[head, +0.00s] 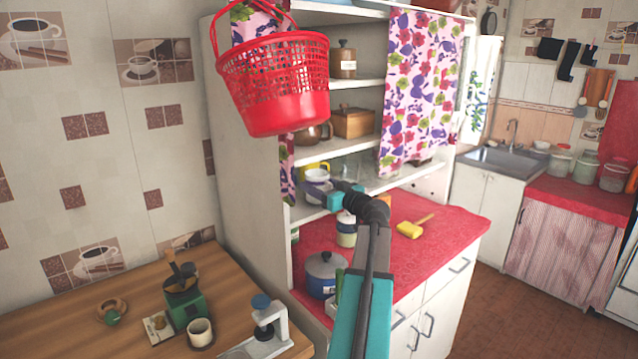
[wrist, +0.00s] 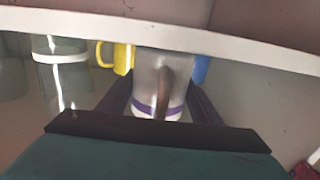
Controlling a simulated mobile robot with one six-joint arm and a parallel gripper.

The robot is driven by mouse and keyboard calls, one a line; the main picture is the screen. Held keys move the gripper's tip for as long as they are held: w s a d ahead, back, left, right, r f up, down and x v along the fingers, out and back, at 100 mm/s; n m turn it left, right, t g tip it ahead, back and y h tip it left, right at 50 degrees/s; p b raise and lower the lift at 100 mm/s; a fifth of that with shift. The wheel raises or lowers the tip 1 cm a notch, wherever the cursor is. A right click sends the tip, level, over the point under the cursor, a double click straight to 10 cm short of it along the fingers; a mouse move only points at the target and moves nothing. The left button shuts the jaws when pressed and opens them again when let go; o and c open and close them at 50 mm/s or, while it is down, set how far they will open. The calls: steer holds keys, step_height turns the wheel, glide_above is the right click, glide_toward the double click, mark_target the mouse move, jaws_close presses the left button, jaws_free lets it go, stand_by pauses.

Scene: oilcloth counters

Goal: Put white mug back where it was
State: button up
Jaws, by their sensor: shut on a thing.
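The white mug (wrist: 147,75), with a purple band near one end, sits between the two fingers of my gripper (wrist: 158,100) in the wrist view. Its handle points toward the camera. In the head view my gripper (head: 325,197) reaches into the lower shelf space of the white cabinet, shut on the white mug (head: 316,177). A yellow mug (head: 322,166) shows just behind it, and also in the wrist view (wrist: 123,58). I cannot tell whether the white mug touches the shelf.
A white shelf edge (wrist: 100,25) crosses close above the mug in the wrist view. Glassware (wrist: 60,65) stands to the left, and a blue thing (wrist: 201,69) just right of the mug. A floral curtain (head: 415,85) and red basket (head: 275,85) hang in front of the cabinet.

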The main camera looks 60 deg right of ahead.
steer(key=shift+f+b, duration=0.3)
steer(key=o, duration=1.3)
steer(key=shift+r, duration=0.15)
steer(key=shift+s, duration=0.15)
steer(key=shift+b+v, duration=1.75)
steer(key=shift+v, duration=4.1)
